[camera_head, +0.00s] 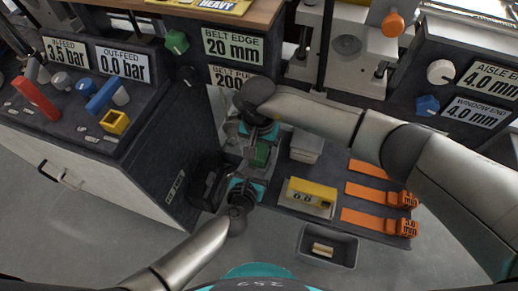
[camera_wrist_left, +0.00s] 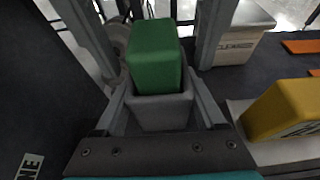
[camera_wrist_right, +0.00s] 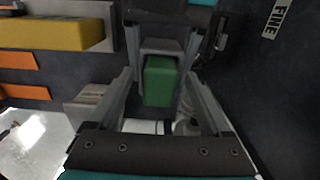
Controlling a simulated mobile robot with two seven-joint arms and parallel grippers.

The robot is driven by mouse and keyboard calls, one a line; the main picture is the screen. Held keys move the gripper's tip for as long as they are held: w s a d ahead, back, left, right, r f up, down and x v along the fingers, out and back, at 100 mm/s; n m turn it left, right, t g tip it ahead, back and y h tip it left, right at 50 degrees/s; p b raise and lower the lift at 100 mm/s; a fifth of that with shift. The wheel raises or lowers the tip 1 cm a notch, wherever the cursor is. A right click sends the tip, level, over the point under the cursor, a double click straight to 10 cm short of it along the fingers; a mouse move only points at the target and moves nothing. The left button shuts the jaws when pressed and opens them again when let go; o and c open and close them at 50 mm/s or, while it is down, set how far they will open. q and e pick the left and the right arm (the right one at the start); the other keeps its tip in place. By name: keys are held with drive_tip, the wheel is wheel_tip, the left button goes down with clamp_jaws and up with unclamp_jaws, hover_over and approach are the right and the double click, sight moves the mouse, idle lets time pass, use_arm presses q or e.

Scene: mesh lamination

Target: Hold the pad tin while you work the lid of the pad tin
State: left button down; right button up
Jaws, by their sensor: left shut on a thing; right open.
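The pad tin (camera_head: 257,166) is a small grey box with a green block-like lid (camera_head: 260,154) at its far end, left of centre in the head view. In the left wrist view the grey body (camera_wrist_left: 160,111) sits between my left fingers, the green lid (camera_wrist_left: 154,55) beyond it. My left gripper (camera_head: 248,174) is shut on the grey body. My right gripper (camera_head: 261,143) comes from the far side and is open. In the right wrist view its fingers stand on both sides of the green lid (camera_wrist_right: 159,82), with gaps. The lid's seating is hidden.
A pale lidded box (camera_head: 306,145), a yellow gauge block (camera_head: 312,194) and orange strips (camera_head: 365,193) lie to the right on the dark mat. A grey tray (camera_head: 341,240) holding a small tan piece is nearer. A control console (camera_head: 150,110) stands close on the left.

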sight(259, 153)
drive_tip(key=shift+c, duration=0.3)
clamp_jaws()
drive_tip(key=c, duration=0.6)
unclamp_jaws()
clamp_jaws()
drive_tip(key=shift+r, duration=0.2)
drive_tip(key=shift+r, duration=3.65)
